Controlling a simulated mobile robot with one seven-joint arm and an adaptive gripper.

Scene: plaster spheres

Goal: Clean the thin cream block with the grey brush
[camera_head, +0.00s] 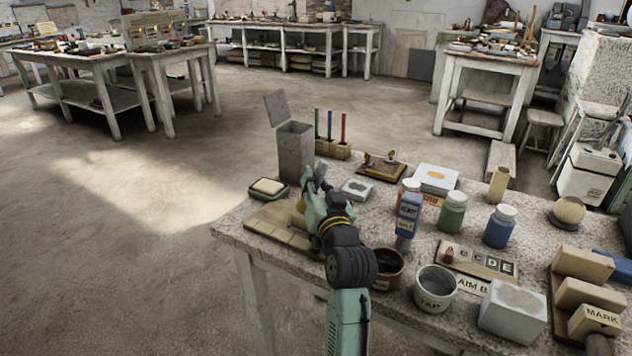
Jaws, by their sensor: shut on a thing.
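My gripper (315,190) is over the left part of the table, seen from behind and partly hidden by my own wrist. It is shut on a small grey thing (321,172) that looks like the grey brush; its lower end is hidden. A wooden board (268,229) with tan sections lies below and to the left of my gripper. A pale block (298,219) shows on it beside my wrist, partly covered. I cannot tell whether the brush touches any block.
A grey open-lidded bin (295,150) and a rack of coloured sticks (333,149) stand behind my gripper. Bottles (452,212), a dark bowl (387,270), a grey pot (435,288) and a white block (512,310) crowd the right. Cream blocks (583,264) stand at the far right.

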